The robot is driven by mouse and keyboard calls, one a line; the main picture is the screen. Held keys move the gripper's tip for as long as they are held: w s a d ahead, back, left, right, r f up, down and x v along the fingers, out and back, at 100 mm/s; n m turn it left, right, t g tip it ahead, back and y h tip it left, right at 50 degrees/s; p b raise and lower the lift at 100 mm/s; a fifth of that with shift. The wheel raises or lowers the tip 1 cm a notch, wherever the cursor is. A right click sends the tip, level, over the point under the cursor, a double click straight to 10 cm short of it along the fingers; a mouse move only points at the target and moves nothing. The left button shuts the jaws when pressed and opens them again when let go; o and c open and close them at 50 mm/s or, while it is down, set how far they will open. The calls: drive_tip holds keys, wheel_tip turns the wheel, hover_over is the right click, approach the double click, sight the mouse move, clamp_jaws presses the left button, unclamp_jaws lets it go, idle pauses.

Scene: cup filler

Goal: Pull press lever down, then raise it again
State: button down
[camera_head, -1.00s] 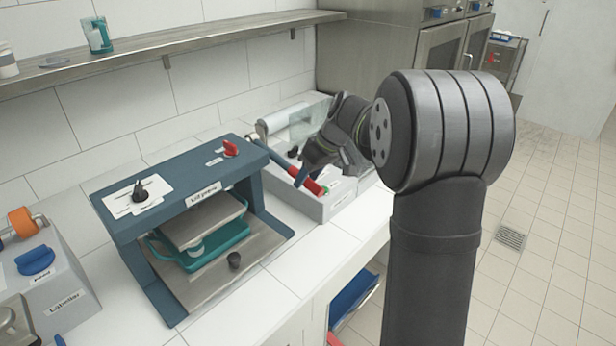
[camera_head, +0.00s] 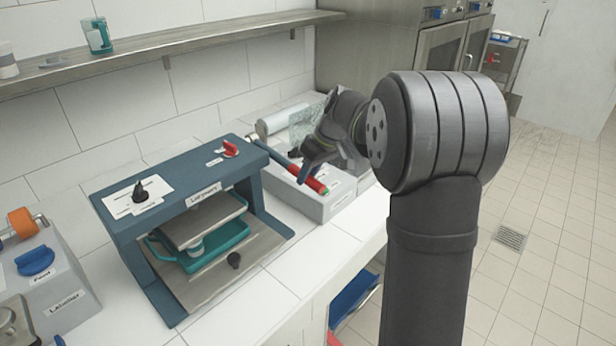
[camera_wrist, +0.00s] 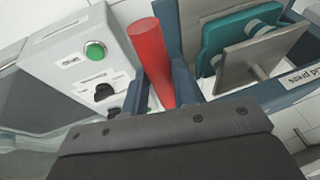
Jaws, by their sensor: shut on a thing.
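The press (camera_head: 195,190) is a blue frame on the counter. Its lever (camera_head: 270,148) runs from the frame's right side, sloping down and right in the head view, and ends in a red grip (camera_head: 317,185). My gripper (camera_head: 301,173) is shut on the red grip, with the grip's outer end sticking out past the fingers. In the wrist view the red grip (camera_wrist: 150,55) stands between my two fingers (camera_wrist: 161,90). The grey press plate (camera_head: 205,220) hangs above a teal tray (camera_head: 225,246), with a cup partly visible between them.
A grey box with a green button (camera_wrist: 95,50) stands right beside the lever. A labeller box (camera_head: 50,275) stands at the left. A shelf (camera_head: 170,40) runs along the wall behind. The counter front (camera_head: 290,275) is clear.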

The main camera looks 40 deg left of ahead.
drive_tip(key=r+h, duration=0.1)
drive_tip(key=r, duration=0.1)
drive_tip(key=r+h, duration=0.1)
drive_tip(key=r, duration=0.2)
drive_tip(key=a+r+h, duration=0.1)
drive_tip(key=r+h, duration=0.1)
drive_tip(key=shift+r, duration=0.35)
drive_tip(key=shift+a+r+m+h, duration=0.15)
drive_tip(key=shift+a+r+h, duration=0.2)
drive_tip(key=shift+r, duration=0.4)
drive_tip(key=shift+a+r+m+h, duration=0.15)
drive_tip(key=shift+r+h, duration=0.3)
drive_tip(key=shift+r, duration=0.25)
drive_tip(key=c, duration=1.2)
unclamp_jaws()
drive_tip(key=shift+o, duration=0.2)
drive_tip(key=shift+d, duration=0.1)
